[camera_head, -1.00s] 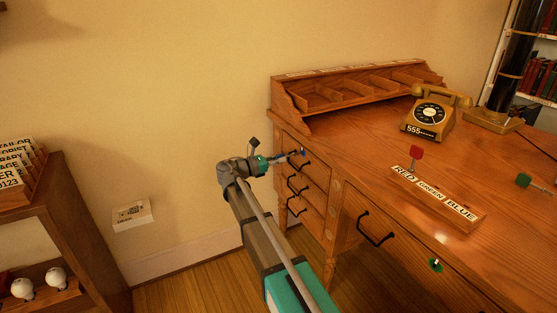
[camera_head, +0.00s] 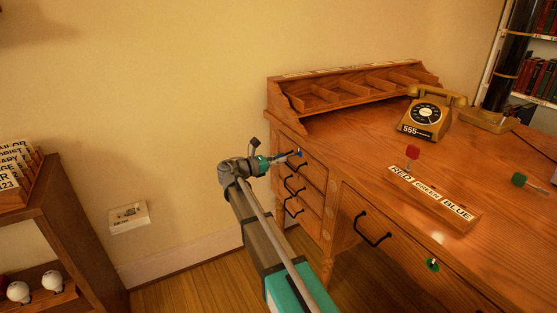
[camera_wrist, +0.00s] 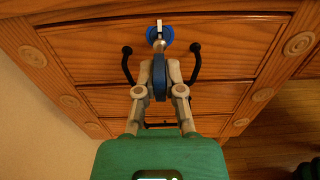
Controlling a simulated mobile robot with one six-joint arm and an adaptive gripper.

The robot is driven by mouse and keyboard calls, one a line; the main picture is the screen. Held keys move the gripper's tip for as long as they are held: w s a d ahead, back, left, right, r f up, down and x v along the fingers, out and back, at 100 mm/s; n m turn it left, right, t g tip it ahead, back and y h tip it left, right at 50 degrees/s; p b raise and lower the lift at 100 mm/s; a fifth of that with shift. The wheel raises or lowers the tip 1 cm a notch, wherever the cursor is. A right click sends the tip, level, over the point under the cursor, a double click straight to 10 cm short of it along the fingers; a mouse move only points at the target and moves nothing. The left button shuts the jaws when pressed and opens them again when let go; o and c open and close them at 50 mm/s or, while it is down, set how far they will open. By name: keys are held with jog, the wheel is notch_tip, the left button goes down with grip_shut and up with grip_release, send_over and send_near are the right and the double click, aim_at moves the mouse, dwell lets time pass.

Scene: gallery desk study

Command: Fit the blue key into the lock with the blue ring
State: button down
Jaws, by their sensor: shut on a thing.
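My gripper (camera_wrist: 160,80) is shut on the blue key. The key's round blue head (camera_wrist: 159,72) stands edge-on between the fingertips, and its shank points at the desk front. The lock with the blue ring (camera_wrist: 151,34) is on the top drawer, straight ahead of the key. In the head view my gripper (camera_head: 283,158) is at the top left drawer, and the lock ring shows as a small blue spot (camera_head: 299,152).
Black drawer handles flank the gripper. A red key (camera_head: 412,153) stands in the labelled rack (camera_head: 450,221) on the desk. A green key (camera_head: 519,180) lies at the right. A green-ringed lock (camera_head: 432,265) is on the wide drawer. A telephone (camera_head: 426,117) stands behind.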

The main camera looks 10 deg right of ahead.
jog(key=shift+x, duration=0.85)
dwell(0.3)
jog(key=c, duration=0.7)
grip_release()
jog(key=o, duration=0.5)
jog(key=shift+s+a, duration=0.1)
jog(key=shift+a, duration=0.1)
